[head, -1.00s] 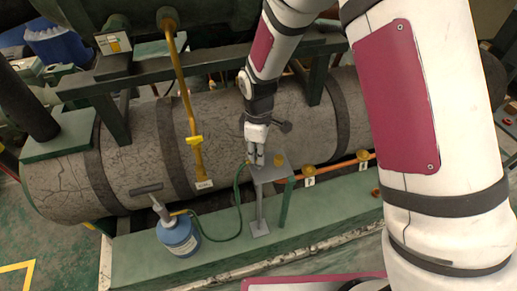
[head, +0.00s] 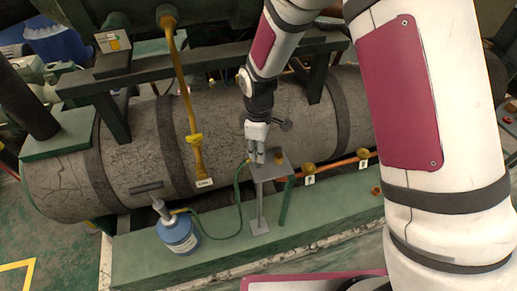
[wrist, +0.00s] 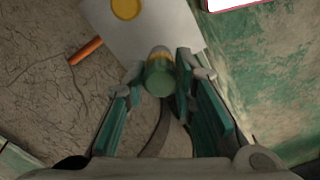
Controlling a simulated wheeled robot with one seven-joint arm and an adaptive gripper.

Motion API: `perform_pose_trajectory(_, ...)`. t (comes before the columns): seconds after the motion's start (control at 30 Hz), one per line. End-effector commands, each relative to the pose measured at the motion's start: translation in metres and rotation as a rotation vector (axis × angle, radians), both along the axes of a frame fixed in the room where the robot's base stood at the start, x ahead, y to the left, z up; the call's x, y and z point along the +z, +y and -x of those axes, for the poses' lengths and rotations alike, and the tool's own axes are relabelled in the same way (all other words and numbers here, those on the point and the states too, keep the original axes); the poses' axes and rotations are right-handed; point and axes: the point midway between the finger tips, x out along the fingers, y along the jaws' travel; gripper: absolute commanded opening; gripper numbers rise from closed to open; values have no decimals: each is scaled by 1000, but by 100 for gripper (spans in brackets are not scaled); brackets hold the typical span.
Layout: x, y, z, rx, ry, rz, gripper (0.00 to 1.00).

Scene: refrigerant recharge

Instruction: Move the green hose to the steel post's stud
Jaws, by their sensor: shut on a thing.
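My gripper (head: 257,157) is shut on the end fitting of the green hose (head: 238,200), at the left edge of the steel post's top plate. In the wrist view, the hose's green fitting (wrist: 159,79) with a pale-brass tip sits between my gripper's fingers (wrist: 162,72). The tip overlaps the edge of the grey plate (wrist: 150,33); I cannot tell whether it touches. A round yellow piece stands on the plate (wrist: 126,9), apart from the fitting. The steel post (head: 260,208) is upright on the green base. The hose loops down to a blue canister (head: 178,234).
A large cracked grey tank (head: 140,150) lies behind the post. An orange pipe with yellow valve knobs (head: 308,169) runs to the right. A yellow pipe (head: 181,85) comes down at the left. The green ledge (head: 225,255) is clear in front of the post.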

Motion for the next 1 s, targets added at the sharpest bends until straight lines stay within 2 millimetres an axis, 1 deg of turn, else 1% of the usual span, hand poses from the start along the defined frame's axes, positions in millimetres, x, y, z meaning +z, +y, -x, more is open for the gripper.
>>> perform_pose_trajectory(0.5,0,1,0,0,0,0,0)
perform_pose_trajectory(1.0,-7,1,0,0,1,0,0)
